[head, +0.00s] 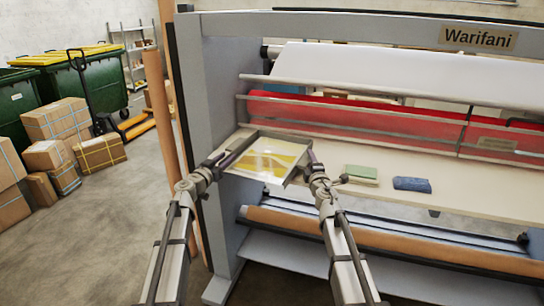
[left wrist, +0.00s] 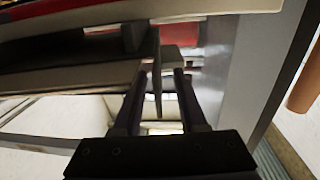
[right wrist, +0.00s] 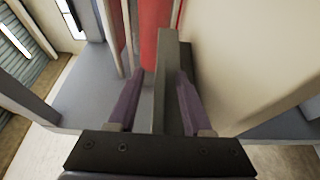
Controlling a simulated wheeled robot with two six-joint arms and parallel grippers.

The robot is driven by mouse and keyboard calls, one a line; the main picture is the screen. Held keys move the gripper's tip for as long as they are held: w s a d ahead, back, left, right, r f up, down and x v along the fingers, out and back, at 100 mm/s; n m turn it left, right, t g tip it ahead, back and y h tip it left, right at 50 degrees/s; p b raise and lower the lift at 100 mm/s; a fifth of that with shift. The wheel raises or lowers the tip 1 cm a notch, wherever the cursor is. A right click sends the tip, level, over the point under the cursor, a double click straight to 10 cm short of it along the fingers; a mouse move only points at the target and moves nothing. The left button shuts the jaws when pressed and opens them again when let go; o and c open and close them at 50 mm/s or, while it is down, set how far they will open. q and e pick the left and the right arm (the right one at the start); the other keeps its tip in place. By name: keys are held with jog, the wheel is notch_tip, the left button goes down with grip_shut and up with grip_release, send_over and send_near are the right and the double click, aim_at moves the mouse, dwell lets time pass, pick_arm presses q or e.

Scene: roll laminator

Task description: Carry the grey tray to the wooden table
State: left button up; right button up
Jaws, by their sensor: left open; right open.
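The grey tray (head: 296,170) is on the cream shelf of the laminator, at its left end, with yellow and white contents inside. Its near edge appears to jut past the shelf's front edge. My left gripper (head: 228,156) is at the tray's left side, open, with a tray wall (left wrist: 157,88) between its fingers in the left wrist view. My right gripper (head: 310,160) is at the right side, open, with a wall (right wrist: 167,85) between its fingers in the right wrist view. I cannot make out a wooden table in these views.
On the laminator's shelf (head: 460,188), right of the tray, lie a green pad (head: 361,172) and a blue cloth (head: 411,184). The grey side post (head: 215,100) stands close to my left arm. Cardboard boxes (head: 58,120) and green bins (head: 95,85) stand at the left; open floor (head: 110,215) lies before them.

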pick_arm(q)
jog(key=c, duration=0.6)
pick_arm(e)
jog(key=c, duration=0.6)
pick_arm(q)
grip_shut()
pick_arm(e)
grip_shut()
